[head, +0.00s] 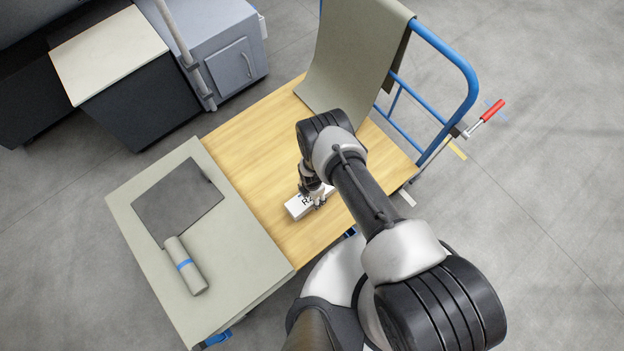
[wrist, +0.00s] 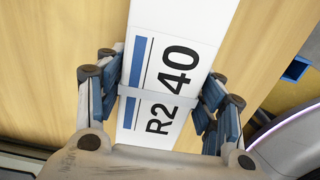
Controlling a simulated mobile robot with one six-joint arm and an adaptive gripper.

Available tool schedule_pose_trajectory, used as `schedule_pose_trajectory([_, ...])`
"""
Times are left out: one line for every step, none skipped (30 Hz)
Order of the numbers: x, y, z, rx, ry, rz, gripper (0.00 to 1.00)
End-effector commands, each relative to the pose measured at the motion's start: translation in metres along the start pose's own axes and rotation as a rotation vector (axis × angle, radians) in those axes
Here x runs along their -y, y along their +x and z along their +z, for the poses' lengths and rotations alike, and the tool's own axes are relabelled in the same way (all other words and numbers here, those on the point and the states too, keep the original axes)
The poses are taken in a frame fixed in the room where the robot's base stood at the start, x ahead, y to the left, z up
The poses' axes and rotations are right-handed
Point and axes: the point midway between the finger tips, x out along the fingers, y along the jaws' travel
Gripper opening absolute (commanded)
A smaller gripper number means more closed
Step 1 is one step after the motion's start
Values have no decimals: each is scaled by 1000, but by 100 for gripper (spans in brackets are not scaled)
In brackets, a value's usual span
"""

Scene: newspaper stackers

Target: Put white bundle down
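The white bundle (head: 298,207) is a flat block at the front part of the cart's wooden deck (head: 255,150), partly hidden under my gripper (head: 315,202). In the wrist view the bundle (wrist: 172,62) shows a blue stripe, the black marking "R2 40" and a pale band around its middle. My gripper's fingers (wrist: 160,92) are against its two long sides, closed on it. The bundle is at or just above the deck; I cannot tell whether it touches.
A grey-green cover (head: 345,60) drapes over the deck's far end by the blue handle (head: 455,75). At left, a grey-green surface (head: 135,205) holds a dark sheet (head: 180,198) and a roll with a blue band (head: 188,272). The deck's left part is clear.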

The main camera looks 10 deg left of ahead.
Motion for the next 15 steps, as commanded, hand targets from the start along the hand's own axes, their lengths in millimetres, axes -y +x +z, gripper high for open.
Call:
schedule_pose_trajectory([0, 0, 0, 0, 0, 0, 68])
schedule_pose_trajectory([0, 0, 0, 0, 0, 0, 70])
schedule_pose_trajectory([0, 0, 0, 0, 0, 1, 73])
schedule_pose_trajectory([0, 0, 0, 0, 0, 1, 75])
schedule_pose_trajectory([0, 0, 0, 0, 0, 1, 76])
schedule_pose_trajectory([0, 0, 0, 0, 0, 1, 76])
schedule_pose_trajectory([0, 0, 0, 0, 0, 1, 76])
schedule_pose_trajectory([0, 0, 0, 0, 0, 1, 76])
schedule_pose_trajectory([0, 0, 0, 0, 0, 1, 76])
schedule_pose_trajectory([0, 0, 0, 0, 0, 1, 76])
schedule_pose_trajectory([-1, 0, 0, 0, 0, 1, 76])
schedule_pose_trajectory([-1, 0, 0, 0, 0, 1, 76])
schedule_pose_trajectory([-1, 0, 0, 0, 0, 1, 76])
schedule_pose_trajectory([-1, 0, 0, 0, 0, 1, 76])
schedule_pose_trajectory([-1, -1, 0, 0, 0, 1, 76])
